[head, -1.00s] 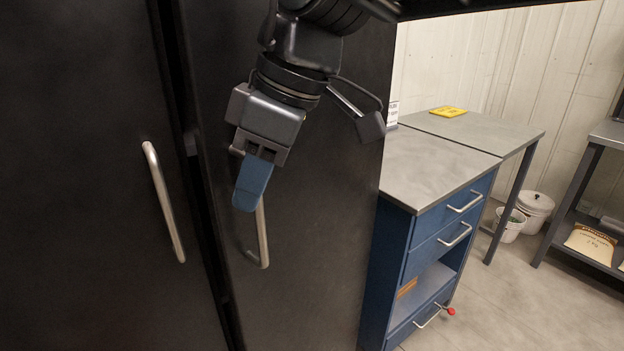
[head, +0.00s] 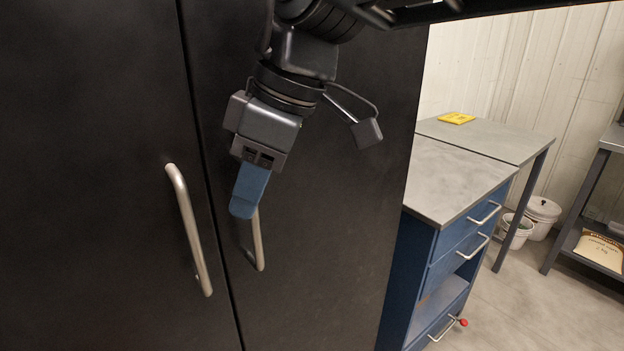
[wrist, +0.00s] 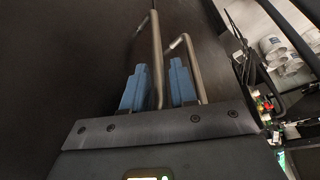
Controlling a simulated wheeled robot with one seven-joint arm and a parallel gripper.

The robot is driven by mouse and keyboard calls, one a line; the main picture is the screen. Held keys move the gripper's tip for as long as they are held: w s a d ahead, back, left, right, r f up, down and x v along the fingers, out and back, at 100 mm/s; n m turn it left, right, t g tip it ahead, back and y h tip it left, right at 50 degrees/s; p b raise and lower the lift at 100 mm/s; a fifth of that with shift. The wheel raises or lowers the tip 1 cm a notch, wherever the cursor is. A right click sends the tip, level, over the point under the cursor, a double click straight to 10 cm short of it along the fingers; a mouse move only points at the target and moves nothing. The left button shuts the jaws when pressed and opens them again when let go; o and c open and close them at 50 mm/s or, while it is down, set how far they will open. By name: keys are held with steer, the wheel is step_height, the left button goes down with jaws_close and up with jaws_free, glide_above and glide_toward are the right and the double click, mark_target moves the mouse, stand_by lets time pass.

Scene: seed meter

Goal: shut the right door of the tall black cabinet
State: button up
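The tall black cabinet fills the left and middle of the head view. Its right door (head: 335,190) looks nearly flush with the left door (head: 80,110), with a thin dark seam between them. The right door's metal handle (head: 258,240) is partly hidden behind a blue finger of my gripper (head: 248,200). In the wrist view, my two blue fingers (wrist: 160,88) stand apart, with a metal bar (wrist: 156,55) in the gap between them. I cannot tell whether they touch it. A second metal bar (wrist: 193,65) passes by the right finger.
The left door's handle (head: 188,230) is close to the left of my gripper. A blue drawer unit (head: 420,265) with a grey top stands right beside the cabinet. A grey table (head: 490,138) is behind it.

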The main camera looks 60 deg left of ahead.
steer(key=shift+o, duration=1.2)
steer(key=shift+s, duration=0.15)
steer(key=shift+r, duration=0.1)
steer(key=v, duration=0.7)
steer(key=shift+r, duration=0.3)
steer(key=shift+d, duration=0.15)
